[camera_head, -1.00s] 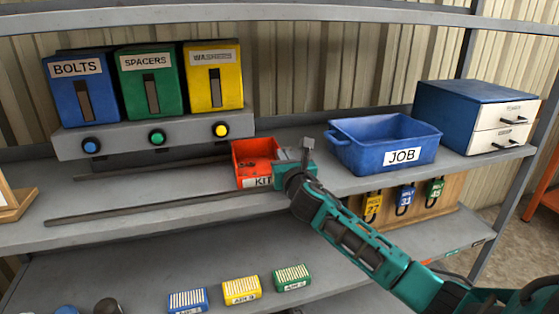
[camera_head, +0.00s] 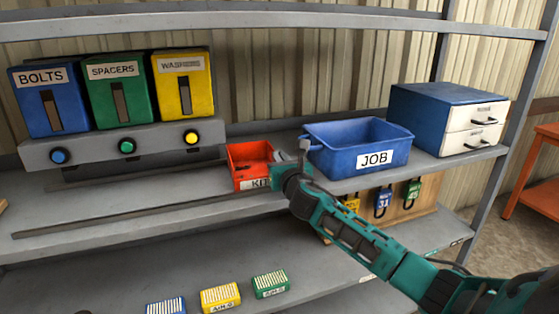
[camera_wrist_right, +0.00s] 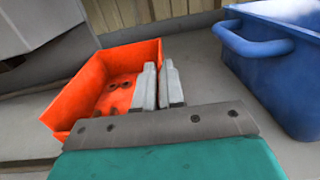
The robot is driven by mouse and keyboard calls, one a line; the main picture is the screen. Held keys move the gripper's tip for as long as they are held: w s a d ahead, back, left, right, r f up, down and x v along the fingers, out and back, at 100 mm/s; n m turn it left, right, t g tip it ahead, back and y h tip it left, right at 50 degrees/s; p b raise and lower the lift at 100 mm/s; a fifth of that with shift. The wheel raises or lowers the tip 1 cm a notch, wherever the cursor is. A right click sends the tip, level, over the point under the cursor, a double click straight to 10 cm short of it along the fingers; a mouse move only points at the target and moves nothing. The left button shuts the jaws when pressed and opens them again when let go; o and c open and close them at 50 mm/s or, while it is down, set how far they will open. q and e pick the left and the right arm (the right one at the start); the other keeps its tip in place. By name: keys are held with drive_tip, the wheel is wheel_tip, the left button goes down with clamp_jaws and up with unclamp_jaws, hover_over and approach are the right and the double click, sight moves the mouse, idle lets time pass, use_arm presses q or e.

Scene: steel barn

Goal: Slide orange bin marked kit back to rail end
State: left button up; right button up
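My right gripper (camera_head: 279,156) is at the bin's right wall and hides part of that side and of the label. In the right wrist view its two fingers (camera_wrist_right: 158,86) are nearly together, one on each side of the wall's top edge, shut on the wall. My left gripper is not in view.
The blue JOB bin (camera_head: 335,160) stands close to the right of my gripper. Bolts, spacers and washers dispensers (camera_head: 116,92) stand at the left above a ledge with buttons. A drawer box (camera_head: 425,117) is at the right.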

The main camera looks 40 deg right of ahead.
drive_tip(key=o, duration=0.5)
drive_tip(key=shift+o, duration=0.2)
drive_tip(key=v, duration=1.3)
drive_tip(key=shift+w+a, duration=0.1)
drive_tip(key=s+a+f+m+g+y, duration=0.25)
drive_tip(key=s+a+f+m, duration=0.2)
drive_tip(key=f+m, duration=0.4)
drive_tip(key=s+a+f+m+g+y, duration=0.2)
drive_tip(key=s+a+f+m+y, duration=0.3)
drive_tip(key=f, duration=0.6)
drive_tip(key=s+a+f+m+g, duration=0.2)
drive_tip(key=s+a+f+m, duration=0.6)
drive_tip(key=m, duration=0.8)
drive_tip(key=shift+s+a+f, duration=0.4)
drive_tip(key=shift+s+a, duration=0.55)
drive_tip(key=shift+a, duration=0.05)
